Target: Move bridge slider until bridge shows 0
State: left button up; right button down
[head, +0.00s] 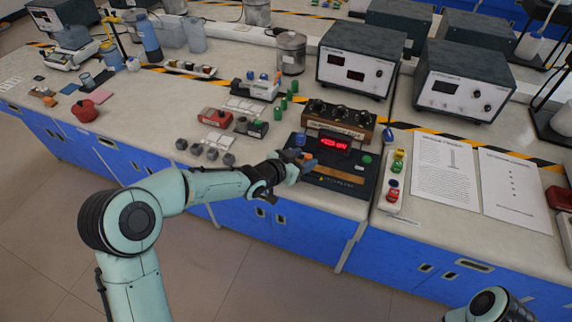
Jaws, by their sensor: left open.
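The bridge (345,181) is a dark box near the front edge of the bench. Its red lit display (334,143) shows digits too small for me to read surely. A green button (366,160) is at its right and a blue knob (299,139) at its back left. My left gripper (301,163) is open at the bridge's left side, close to a small orange part (309,157) that may be the slider. The gripper hides part of that area, and I cannot tell whether it touches. My right gripper is out of view.
A wooden box with black dials (338,122) stands just behind the bridge. A strip with coloured terminals (393,187) and paper sheets (443,170) lie to its right. Small grey blocks (212,153) and a red meter (214,118) are to the left. Two instruments (355,73) stand behind.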

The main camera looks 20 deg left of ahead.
pick_arm(q)
jog(key=p+v, duration=0.2)
jog(key=v, duration=0.8)
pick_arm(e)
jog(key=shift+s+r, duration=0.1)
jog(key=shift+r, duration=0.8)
pick_arm(q)
jog(key=shift+s+a+f, duration=0.1)
jog(key=shift+s, duration=0.05)
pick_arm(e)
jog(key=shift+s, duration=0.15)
